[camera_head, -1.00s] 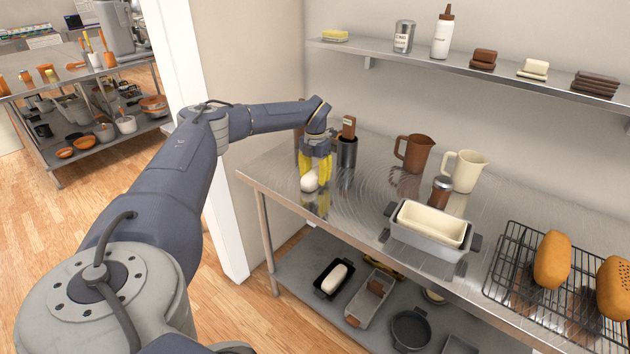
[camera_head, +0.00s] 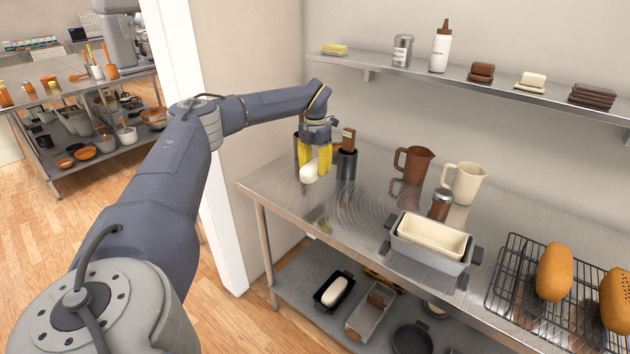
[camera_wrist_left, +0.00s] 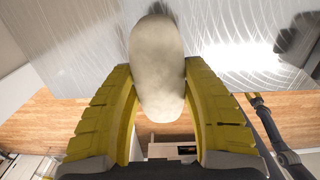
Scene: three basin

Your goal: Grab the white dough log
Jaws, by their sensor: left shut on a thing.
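The white dough log (camera_head: 309,173) is between the yellow fingers of my left gripper (camera_head: 316,163), held above the left end of the steel table (camera_head: 262,179). In the left wrist view the pale, rounded dough log (camera_wrist_left: 157,68) sits between both yellow fingers (camera_wrist_left: 160,105), which press on its sides. The left gripper is shut on it. A second white log (camera_head: 334,292) lies in a black pan on the lower shelf.
A dark metal holder (camera_head: 346,163) stands close beside the gripper. Brown (camera_head: 413,165) and cream (camera_head: 464,183) pitchers, a shaker (camera_head: 441,204), a grey loaf pan (camera_head: 430,257) and a wire rack (camera_head: 505,290) with loaves stand to the right. The table's front left is clear.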

